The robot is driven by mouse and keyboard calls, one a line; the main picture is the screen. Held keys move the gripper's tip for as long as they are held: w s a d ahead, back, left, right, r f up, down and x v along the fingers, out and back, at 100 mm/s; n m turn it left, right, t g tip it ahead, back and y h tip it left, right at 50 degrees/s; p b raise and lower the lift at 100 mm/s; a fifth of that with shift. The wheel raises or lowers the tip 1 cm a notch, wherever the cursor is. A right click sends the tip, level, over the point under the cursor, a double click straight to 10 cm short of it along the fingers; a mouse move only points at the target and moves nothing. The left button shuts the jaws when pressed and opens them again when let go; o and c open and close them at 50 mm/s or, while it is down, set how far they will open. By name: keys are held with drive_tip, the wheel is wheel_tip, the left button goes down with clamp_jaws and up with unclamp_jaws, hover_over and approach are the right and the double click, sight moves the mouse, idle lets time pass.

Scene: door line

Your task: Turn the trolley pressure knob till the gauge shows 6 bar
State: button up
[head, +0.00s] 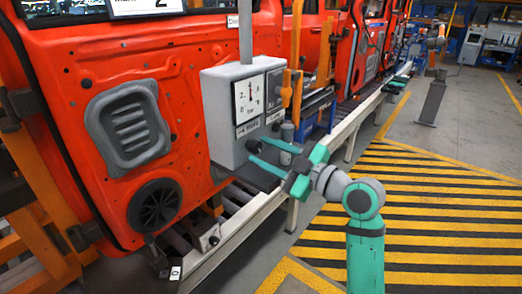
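The trolley's grey control box (220,113) stands in front of a red door. Its square white gauge (249,99) has a needle pointing roughly straight up; the scale is too small to read surely. A black knob (254,146) sticks out low on the box, below the gauge. My teal gripper (251,147) reaches in from the right with its two fingers apart. Their tips lie above and below the knob in the picture. I cannot tell whether either finger touches it.
An orange lever (287,88) stands right of the gauge, beside a dark panel. A grey cylinder (287,131) sits just behind my upper finger. Red doors (110,60) line the left along a pale rail (240,235).

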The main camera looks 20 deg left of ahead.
drive_tip(key=shift+x, duration=0.85)
drive_tip(key=shift+w, duration=0.1)
drive_tip(key=c, duration=0.8)
drive_tip(key=shift+o, duration=0.2)
